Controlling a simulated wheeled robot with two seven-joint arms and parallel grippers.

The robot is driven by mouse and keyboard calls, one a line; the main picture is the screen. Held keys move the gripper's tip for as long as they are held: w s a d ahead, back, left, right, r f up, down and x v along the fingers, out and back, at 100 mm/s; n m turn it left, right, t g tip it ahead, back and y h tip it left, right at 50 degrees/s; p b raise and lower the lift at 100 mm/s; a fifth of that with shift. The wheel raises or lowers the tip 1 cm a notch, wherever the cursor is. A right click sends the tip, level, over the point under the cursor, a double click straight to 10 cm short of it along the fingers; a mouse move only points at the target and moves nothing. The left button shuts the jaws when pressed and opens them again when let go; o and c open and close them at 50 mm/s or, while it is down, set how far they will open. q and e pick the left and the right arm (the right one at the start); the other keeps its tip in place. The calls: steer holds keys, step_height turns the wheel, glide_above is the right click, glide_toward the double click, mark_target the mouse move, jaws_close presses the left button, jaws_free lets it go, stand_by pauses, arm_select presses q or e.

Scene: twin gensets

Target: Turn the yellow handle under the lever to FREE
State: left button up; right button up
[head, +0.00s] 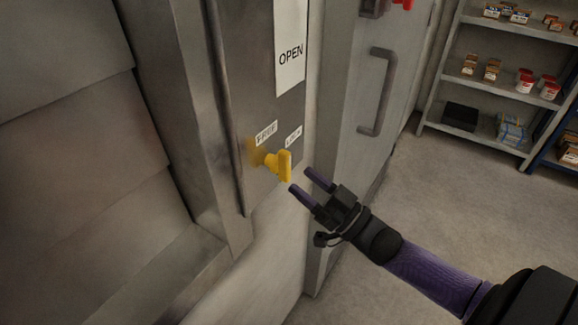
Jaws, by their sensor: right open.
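The yellow handle (284,165) sticks out from the lower part of a grey metal panel (262,90). Its grip stands roughly upright in the picture. Above it are two small labels: FREE (266,133) on the left and a second one (294,135), hard to read, on the right. My right gripper (299,179) is open, with its two purple fingers pointing at the handle from the lower right. The fingertips are close to the handle; no clear grasp shows, and I cannot tell whether one touches. The lever is not clearly in view. My left gripper is not in view.
A grey door with a bar handle (376,92) stands just behind my right gripper. Shelves (470,134) with boxes and cans are at the back right. The floor (480,215) between is clear.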

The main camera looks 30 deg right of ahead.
steer(key=shift+v, duration=2.35)
